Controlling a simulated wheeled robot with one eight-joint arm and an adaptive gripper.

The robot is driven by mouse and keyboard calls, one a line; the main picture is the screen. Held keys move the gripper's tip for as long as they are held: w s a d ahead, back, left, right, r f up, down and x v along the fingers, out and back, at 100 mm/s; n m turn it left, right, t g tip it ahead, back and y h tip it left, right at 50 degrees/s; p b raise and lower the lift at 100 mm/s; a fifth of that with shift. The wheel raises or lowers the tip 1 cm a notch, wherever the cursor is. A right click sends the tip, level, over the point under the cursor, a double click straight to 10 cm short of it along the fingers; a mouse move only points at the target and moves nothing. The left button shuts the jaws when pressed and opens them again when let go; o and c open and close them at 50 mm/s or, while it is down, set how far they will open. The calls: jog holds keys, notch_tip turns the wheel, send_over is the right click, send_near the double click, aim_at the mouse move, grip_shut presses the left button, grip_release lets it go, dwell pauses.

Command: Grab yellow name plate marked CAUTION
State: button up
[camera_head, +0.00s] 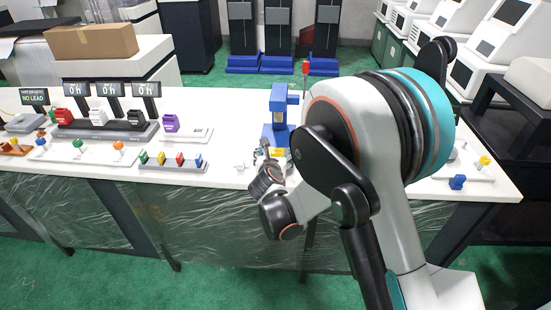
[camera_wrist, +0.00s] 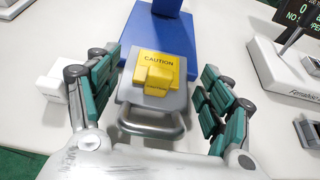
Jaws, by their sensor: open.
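The yellow name plate (camera_wrist: 158,70) marked CAUTION shows in the wrist view, with a raised yellow block on its front. It sits on a grey base (camera_wrist: 150,98) with a handle-like loop, in front of a blue stand (camera_wrist: 160,30). In the head view the plate shows as a small yellow patch (camera_head: 278,152) at the foot of the blue stand (camera_head: 278,115). My gripper (camera_wrist: 158,90) is open, with its green-padded fingers on the left and right of the plate, apart from it. In the head view my arm hides part of this area.
A white block (camera_wrist: 52,90) lies left of my fingers in the wrist view. A device with a display (camera_wrist: 285,70) stands at right. In the head view, coloured blocks on a tray (camera_head: 172,162) and display units (camera_head: 110,115) stand left on the white table (camera_head: 225,155).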

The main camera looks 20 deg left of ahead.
jog(key=shift+x, duration=0.95)
jog(key=c, duration=1.2)
jog(key=shift+r, duration=0.1)
jog(key=shift+c, duration=0.2)
